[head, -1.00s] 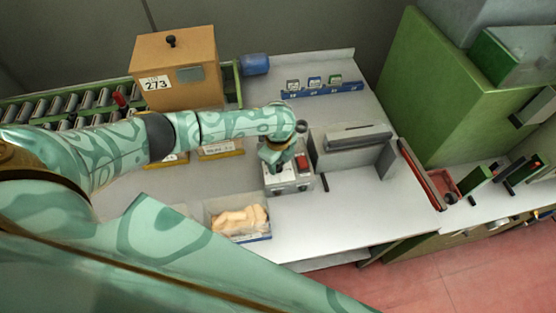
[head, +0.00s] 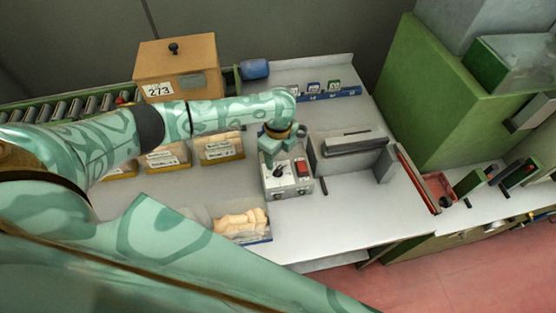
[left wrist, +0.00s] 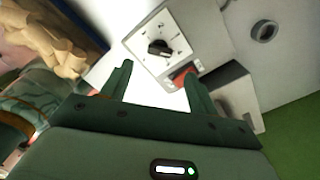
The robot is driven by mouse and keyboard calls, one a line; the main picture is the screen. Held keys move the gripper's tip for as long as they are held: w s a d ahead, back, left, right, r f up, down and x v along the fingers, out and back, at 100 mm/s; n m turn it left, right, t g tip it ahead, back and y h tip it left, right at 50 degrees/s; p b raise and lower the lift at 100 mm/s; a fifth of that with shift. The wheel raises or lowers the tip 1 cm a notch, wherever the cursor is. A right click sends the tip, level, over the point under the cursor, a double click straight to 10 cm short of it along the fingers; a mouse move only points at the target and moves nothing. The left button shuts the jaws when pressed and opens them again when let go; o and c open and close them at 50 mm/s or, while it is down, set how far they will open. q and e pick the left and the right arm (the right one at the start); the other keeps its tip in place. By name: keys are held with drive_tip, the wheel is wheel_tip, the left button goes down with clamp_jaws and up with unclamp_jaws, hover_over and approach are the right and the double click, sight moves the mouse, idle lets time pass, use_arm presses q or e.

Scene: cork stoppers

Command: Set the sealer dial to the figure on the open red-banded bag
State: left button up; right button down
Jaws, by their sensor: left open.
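The sealer's control box (head: 288,183) is pale grey, with a dark dial knob (head: 279,173) and a red switch (head: 302,168). In the left wrist view the knob (left wrist: 158,47) sits on a white face with small marks; I cannot read its setting. My left gripper (left wrist: 160,88) is open and empty, above the box, its fingers apart from the knob. An open bag of beige pieces (head: 240,222) lies at the table's front; its band looks blue in the head view. I cannot make out a red-banded bag or its figure. My right gripper is not in view.
The grey sealer (head: 350,145) stands right of the control box. A wooden box marked 273 (head: 177,70), a blue rack of small cards (head: 318,93) and a blue roll (head: 255,69) stand at the back. The front right tabletop is clear.

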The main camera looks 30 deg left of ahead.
use_arm(q)
wheel_tip(320, 180, up, 9)
drive_tip(key=p, duration=0.2)
idle(0.4)
